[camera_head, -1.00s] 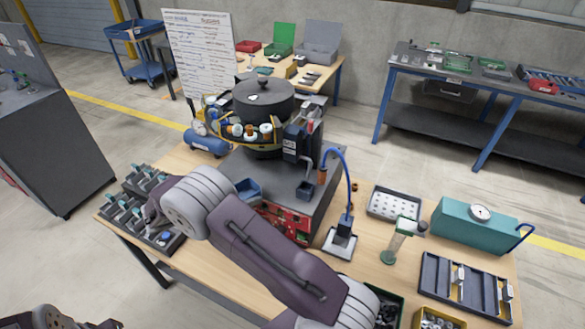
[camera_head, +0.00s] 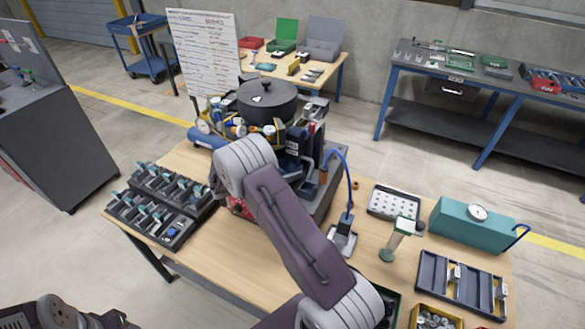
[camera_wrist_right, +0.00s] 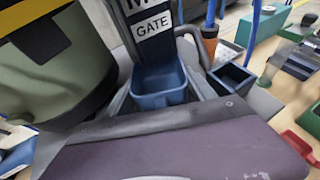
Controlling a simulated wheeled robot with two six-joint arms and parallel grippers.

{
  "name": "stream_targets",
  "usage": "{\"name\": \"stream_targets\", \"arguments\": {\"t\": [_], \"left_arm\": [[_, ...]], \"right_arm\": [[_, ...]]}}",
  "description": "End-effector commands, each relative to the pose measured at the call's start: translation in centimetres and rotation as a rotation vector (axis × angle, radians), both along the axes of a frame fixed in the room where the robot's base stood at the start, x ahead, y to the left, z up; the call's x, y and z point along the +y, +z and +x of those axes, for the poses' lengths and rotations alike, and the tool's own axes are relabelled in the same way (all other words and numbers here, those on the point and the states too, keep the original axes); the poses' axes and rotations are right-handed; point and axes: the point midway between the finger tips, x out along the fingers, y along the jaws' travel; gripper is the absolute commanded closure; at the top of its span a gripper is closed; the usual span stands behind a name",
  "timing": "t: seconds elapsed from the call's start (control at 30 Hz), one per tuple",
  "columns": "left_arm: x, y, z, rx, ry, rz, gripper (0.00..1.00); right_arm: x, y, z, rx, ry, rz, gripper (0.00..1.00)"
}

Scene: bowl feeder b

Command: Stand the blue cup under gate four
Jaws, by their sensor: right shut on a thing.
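The blue cup (camera_wrist_right: 160,86) shows upright in the right wrist view, straight ahead of my right wrist. My right gripper (camera_wrist_right: 160,100) is shut on it, with grey fingers along its sides. The cup is just below and in front of a dark post with a white GATE label (camera_wrist_right: 153,25). The gate number is not readable, and whether the cup touches a surface cannot be told. My left arm shows only at the bottom left, without a clear gripper.
A black-lidded bowl feeder (camera_head: 267,100) stands on the machine close to my right arm. A darker blue bin (camera_wrist_right: 232,79) is right of the cup. A rack of levers (camera_head: 160,205) is at the table's left; a teal box (camera_head: 472,225) is at the right.

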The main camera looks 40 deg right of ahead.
Motion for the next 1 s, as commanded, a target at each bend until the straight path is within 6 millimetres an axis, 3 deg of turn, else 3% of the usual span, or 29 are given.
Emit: {"name": "stream_targets", "arguments": {"t": [0.1,0.13,0.17,0.53,0.57,0.6,0.63,1.0], "left_arm": [[0.0,0.9,0.0,0.0,0.0,0.0,0.38],[0.0,1.2,0.0,0.0,0.0,0.0,0.38],[0.0,1.3,0.0,0.0,0.0,0.0,0.38],[0.0,0.6,0.0,0.0,0.0,0.0,0.38],[0.0,0.7,0.0,0.0,0.0,0.0,0.38],[0.0,0.8,0.0,0.0,0.0,0.0,0.38],[0.0,0.8,0.0,0.0,0.0,0.0,0.38],[0.0,1.1,0.0,0.0,0.0,0.0,0.38]], "right_arm": [[-2.7,0.4,0.1,0.0,-0.006,0.0,0.85],[-2.6,-0.3,0.1,0.005,-0.001,0.0,0.85],[-2.5,-0.9,0.2,0.005,0.0,0.0,0.94],[-2.4,-1.9,0.2,0.0,0.0,-0.001,0.93],[-2.4,-1.9,0.2,0.0,-0.001,0.0,0.31],[-2.4,-1.8,0.2,0.0,-0.001,0.0,0.2],[-2.4,-1.8,0.2,0.0,-0.001,0.0,0.15],[-2.1,-1.2,0.2,-0.001,0.001,0.0,0.15]]}}
